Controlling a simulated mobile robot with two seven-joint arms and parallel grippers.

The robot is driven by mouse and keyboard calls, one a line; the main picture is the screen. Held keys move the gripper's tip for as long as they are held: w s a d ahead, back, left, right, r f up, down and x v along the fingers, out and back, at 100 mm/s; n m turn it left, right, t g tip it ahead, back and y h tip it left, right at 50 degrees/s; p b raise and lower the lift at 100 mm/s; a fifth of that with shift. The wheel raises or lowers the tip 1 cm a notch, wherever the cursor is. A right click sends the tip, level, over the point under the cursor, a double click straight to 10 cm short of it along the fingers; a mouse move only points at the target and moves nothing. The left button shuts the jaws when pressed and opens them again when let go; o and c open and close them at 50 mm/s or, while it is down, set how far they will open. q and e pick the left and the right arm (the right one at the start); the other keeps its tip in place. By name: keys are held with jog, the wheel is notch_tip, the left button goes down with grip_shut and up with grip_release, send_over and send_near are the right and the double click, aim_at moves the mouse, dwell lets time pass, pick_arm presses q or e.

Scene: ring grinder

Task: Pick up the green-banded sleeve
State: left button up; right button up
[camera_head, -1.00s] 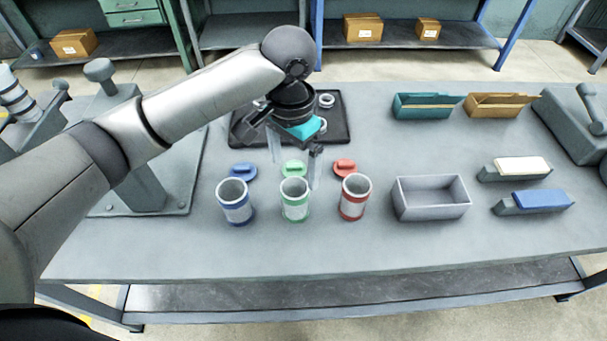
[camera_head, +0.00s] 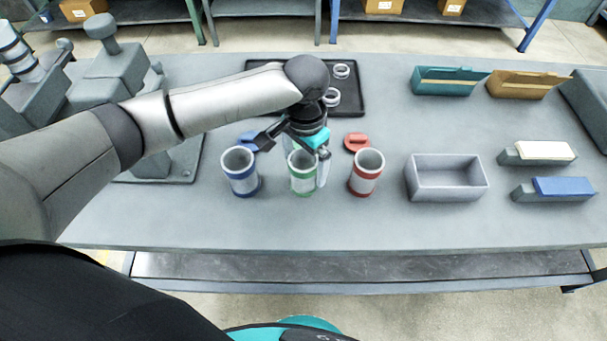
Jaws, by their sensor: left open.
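The green-banded sleeve (camera_head: 302,182) is a whitish open-topped cylinder with green bands, upright on the bench between the blue-banded sleeve (camera_head: 240,172) and the red-banded sleeve (camera_head: 366,172). My left gripper (camera_head: 308,180) is open and points down over the green-banded sleeve, with its pale fingers about the sleeve's sides. I cannot tell whether they touch it. The gripper body hides part of the sleeve's rim and the green lid behind it. My right gripper does not show.
A red lid (camera_head: 357,142) and a partly hidden blue lid (camera_head: 249,141) lie behind the sleeves. A grey open box (camera_head: 447,194) stands to the right. A black tray (camera_head: 350,101) with metal rings lies behind the gripper. The bench front is clear.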

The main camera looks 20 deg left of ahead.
pick_arm(q)
jog(key=f, duration=0.4)
jog(key=shift+s+a+b, duration=0.1)
jog(key=shift+s+b, duration=0.1)
jog(key=shift+b, duration=0.2)
jog(key=shift+r, duration=0.1)
jog(key=c, duration=1.3)
